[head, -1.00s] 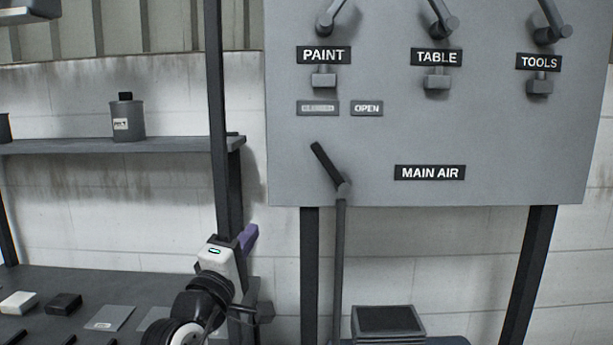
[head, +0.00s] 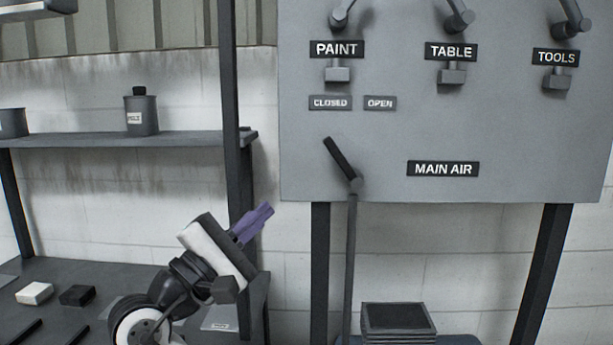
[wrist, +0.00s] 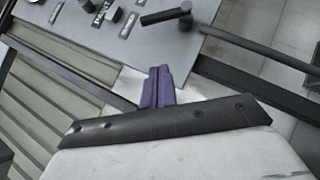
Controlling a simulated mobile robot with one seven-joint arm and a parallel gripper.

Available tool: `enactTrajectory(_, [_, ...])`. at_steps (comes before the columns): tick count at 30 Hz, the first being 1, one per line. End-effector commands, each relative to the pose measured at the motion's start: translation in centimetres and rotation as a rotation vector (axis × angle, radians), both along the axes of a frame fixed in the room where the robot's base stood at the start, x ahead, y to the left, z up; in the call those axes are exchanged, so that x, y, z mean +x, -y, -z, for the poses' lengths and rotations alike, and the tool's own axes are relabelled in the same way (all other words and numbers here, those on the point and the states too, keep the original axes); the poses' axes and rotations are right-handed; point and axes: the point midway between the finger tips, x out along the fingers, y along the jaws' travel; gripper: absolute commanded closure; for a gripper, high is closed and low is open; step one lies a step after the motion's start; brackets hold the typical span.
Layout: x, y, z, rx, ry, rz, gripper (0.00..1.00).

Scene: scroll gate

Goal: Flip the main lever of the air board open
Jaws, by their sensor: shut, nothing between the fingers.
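The air board (head: 520,130) is a grey panel at the upper right of the head view. The main lever (head: 341,158) is a dark handle left of the MAIN AIR label (head: 443,169). It slants up and left from its pivot, below the CLOSED (head: 330,103) and OPEN (head: 380,103) labels. My gripper (head: 262,212), with purple fingers, is shut and empty, left of and below the lever, apart from it. In the wrist view, the fingers (wrist: 157,82) point toward the board, and the lever (wrist: 165,16) is above them, slightly right.
A dark pipe (head: 350,260) runs down from the lever's pivot. A rack post (head: 237,150) stands behind my gripper. Smaller levers (head: 459,17) sit along the board's top. A dark box (head: 398,320) is below the board. Small blocks (head: 35,293) lie on the bench at left.

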Motion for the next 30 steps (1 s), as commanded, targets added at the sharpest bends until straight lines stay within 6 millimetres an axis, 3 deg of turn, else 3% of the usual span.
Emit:
enactTrajectory(5, [1.4, 1.2, -1.0, 0.001, -0.001, 0.004, 1.0])
enactTrajectory(17, [7.3, 6.1, -4.5, 0.001, -0.001, 0.003, 1.0])
enactTrajectory(24, [7.0, 8.6, -6.1, 0.002, 0.001, 0.0, 1.0])
enactTrajectory(30, [7.0, 9.1, -6.3, 0.002, 0.001, 0.0, 1.0])
